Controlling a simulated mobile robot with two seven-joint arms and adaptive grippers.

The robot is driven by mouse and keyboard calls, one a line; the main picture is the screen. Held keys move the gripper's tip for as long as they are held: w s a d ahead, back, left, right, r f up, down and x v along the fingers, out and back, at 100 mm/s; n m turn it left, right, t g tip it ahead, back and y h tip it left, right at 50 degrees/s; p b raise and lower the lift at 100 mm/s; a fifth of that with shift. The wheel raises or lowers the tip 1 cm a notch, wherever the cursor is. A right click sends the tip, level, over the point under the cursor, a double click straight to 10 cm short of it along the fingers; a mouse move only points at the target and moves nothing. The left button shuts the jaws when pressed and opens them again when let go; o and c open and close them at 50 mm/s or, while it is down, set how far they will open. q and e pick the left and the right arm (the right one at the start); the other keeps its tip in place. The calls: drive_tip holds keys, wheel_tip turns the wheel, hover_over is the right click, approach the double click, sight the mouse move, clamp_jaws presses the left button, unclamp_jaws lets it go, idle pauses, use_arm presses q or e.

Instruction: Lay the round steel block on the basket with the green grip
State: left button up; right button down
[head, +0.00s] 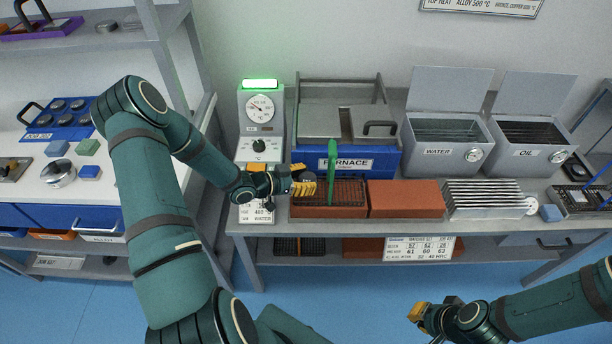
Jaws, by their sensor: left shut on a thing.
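My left gripper (306,181) is shut on the round steel block (305,174), a dark disc partly hidden by the yellow fingers. It holds the block at the left part of the basket (350,193), beside the upright green grip (332,165). The basket is a dark grid on a reddish-brown brick-like base in front of the furnace. Whether the block touches the grid cannot be told. My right gripper (420,315) is low at the right, in front of the bench and away from the basket; its finger opening is unclear.
The blue-fronted furnace (350,160) stands behind the basket, with a dial unit (261,115) to its left. A reddish-brown block (405,198) adjoins the basket on the right, then a finned metal rack (490,198). Open water (447,145) and oil (530,145) tanks stand behind.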

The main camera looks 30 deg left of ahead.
use_arm(q)
drive_tip(key=shift+f+b, duration=0.4)
drive_tip(key=shift+f, duration=0.45)
drive_tip(key=o, duration=1.3)
drive_tip(key=shift+s, duration=0.1)
drive_tip(key=v, duration=1.2)
drive_tip(key=shift+r, duration=0.1)
